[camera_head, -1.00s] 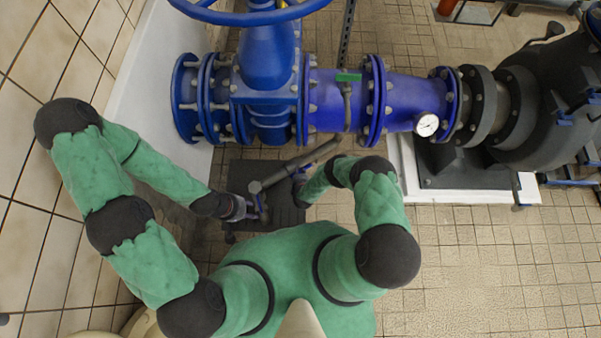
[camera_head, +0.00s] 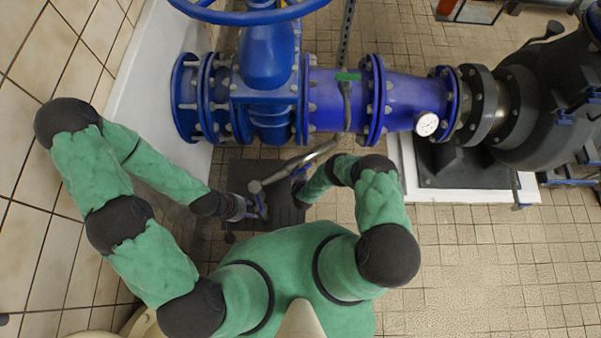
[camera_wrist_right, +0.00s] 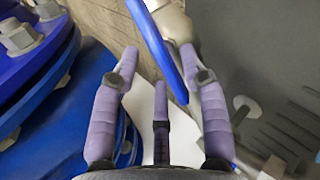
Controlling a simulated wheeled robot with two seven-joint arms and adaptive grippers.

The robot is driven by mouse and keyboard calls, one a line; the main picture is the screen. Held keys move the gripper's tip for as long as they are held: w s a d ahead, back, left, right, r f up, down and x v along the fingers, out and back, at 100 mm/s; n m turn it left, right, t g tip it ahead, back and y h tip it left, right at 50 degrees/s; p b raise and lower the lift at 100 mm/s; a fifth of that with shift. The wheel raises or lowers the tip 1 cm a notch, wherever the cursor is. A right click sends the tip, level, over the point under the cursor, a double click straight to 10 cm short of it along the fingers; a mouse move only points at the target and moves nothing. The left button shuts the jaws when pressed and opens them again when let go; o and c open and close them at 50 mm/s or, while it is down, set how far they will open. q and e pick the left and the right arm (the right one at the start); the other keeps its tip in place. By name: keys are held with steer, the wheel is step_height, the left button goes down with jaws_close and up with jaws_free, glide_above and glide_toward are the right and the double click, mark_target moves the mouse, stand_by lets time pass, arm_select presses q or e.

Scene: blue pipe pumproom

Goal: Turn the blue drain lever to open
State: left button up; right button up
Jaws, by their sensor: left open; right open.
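The blue drain lever (camera_wrist_right: 160,50) shows in the right wrist view as a narrow blue bar slanting down from the top, beside a pale metal fitting (camera_wrist_right: 176,22). My right gripper (camera_wrist_right: 160,70) is open, with its purple fingers on either side of the lever's lower end. I cannot tell whether any finger touches the lever. In the head view my right gripper (camera_head: 298,186) is small and partly hidden by my arm, below the grey drain pipe (camera_head: 292,164). My left gripper (camera_head: 247,208) is open, low over the dark base plate, left of the right one.
Above both grippers runs the large blue pipe (camera_head: 335,92) with bolted flanges and a blue valve body (camera_head: 268,60). A pressure gauge (camera_head: 427,124) and a dark pump (camera_head: 550,90) are at right. A white wall (camera_head: 170,80) stands close on the left. Tiled floor is open at lower right.

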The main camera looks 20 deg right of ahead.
steer(key=v, duration=1.1)
steer(key=shift+r, duration=0.15)
step_height(320, 180, up, 14)
steer(key=a+m+g+y+p, duration=0.1)
steer(key=m+g+y+p, duration=0.3)
steer(key=m, duration=0.7)
steer(key=s+r+m+g+y+p, duration=0.1)
steer(key=s+r+m+g, duration=0.1)
steer(key=s+r+m, duration=0.3)
steer(key=s+a+r+m+g+y+p, duration=0.1)
steer(key=s+r+m, duration=0.5)
steer(key=r, duration=0.7)
steer(key=shift+s+r+m+g+p, duration=0.15)
steer(key=shift+s+m+g+p, duration=0.15)
steer(key=shift+s+g+p, duration=0.65)
